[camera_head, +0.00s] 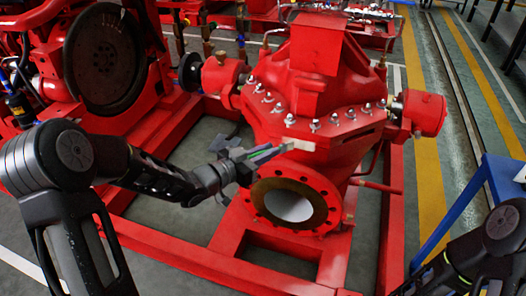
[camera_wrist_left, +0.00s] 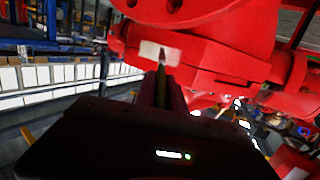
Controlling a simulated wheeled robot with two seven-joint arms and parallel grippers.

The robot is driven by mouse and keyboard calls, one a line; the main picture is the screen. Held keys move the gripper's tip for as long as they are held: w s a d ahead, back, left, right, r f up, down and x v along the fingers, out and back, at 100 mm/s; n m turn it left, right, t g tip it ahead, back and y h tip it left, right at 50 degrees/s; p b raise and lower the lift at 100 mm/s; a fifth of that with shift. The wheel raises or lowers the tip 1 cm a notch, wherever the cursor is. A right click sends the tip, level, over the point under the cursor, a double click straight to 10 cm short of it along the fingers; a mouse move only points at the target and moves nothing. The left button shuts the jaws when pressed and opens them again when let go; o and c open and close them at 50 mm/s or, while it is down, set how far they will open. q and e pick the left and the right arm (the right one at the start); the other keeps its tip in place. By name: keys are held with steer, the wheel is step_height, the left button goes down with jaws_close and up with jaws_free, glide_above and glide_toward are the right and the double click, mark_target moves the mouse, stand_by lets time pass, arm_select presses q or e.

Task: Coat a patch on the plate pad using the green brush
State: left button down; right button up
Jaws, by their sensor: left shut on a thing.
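My left gripper (camera_head: 256,157) is shut on the green brush (camera_head: 268,152), in front of the red pump and just above its round flange. My right gripper is out of view; only part of my right arm shows at lower right.
The red pump (camera_head: 318,95) has studs and nuts along its casing joint. Its open flange (camera_head: 325,187) faces forward below the brush. Red base rails (camera_head: 175,245) surround it. A blue frame (camera_head: 465,205) stands at right, beside a floor with yellow lines.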

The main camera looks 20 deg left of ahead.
arm_select(q)
steer(key=shift+a, duration=0.1)
stand_by(0.4)
steer(key=a, duration=0.2)
steer(key=a+p, duration=0.1)
steer(key=a, duration=0.1)
steer(key=shift+w, duration=0.25)
steer(key=shift+s, duration=0.1)
steer(key=shift+s+a+p, duration=0.1)
steer(key=shift+s+p, duration=0.35)
steer(key=shift+s, duration=2.45)
steer(key=s, duration=0.3)
steer(key=shift+a, duration=0.1)
steer(key=shift+w, duration=0.1)
